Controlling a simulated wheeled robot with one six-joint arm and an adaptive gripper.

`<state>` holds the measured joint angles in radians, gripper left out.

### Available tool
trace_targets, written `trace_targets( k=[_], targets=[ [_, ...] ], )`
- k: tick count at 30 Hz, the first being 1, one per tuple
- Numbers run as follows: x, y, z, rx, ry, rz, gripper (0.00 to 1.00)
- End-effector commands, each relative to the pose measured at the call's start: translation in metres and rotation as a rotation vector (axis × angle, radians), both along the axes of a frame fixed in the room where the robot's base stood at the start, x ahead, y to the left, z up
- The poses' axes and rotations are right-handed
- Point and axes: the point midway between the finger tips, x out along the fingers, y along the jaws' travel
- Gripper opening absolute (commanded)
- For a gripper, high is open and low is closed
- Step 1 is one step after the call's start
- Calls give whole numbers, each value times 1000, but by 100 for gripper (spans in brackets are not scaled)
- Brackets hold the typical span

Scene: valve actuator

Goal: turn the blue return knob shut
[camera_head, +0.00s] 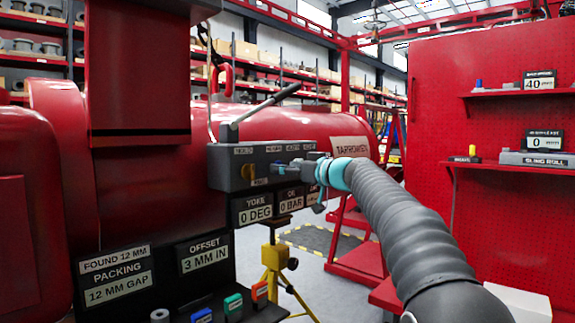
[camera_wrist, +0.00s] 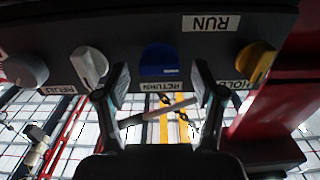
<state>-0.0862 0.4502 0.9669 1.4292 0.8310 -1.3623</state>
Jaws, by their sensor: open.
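The blue return knob (camera_wrist: 160,62) sits on the underside edge of the dark panel in the wrist view, above an upside-down RETURN label (camera_wrist: 165,86). My gripper (camera_wrist: 160,76) is open, with one finger on each side of the blue knob and visible gaps between. I cannot tell whether the fingertips reach past its face. In the head view my gripper (camera_head: 297,166) is at the front of the grey control box (camera_head: 225,170), and the blue knob is hidden behind it.
A white knob (camera_wrist: 89,65) and a grey knob (camera_wrist: 27,70) are left of the blue one in the wrist view; a yellow knob (camera_wrist: 256,60) is close on the right. A lever (camera_head: 268,103) rises above the box. Display signs (camera_head: 252,211) hang below it.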

Motion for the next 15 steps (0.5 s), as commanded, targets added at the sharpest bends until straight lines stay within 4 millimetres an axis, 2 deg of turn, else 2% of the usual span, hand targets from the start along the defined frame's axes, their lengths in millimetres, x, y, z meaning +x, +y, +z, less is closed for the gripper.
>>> trace_targets(
  k=[4, 12, 13, 15],
  targets=[
    [5, 7, 0, 0, 0, 0, 69],
    [5, 8, 0, 0, 0, 0, 69],
    [5, 8, 0, 0, 0, 0, 66],
    [5, 8, 0, 0, 0, 0, 49]
  ],
)
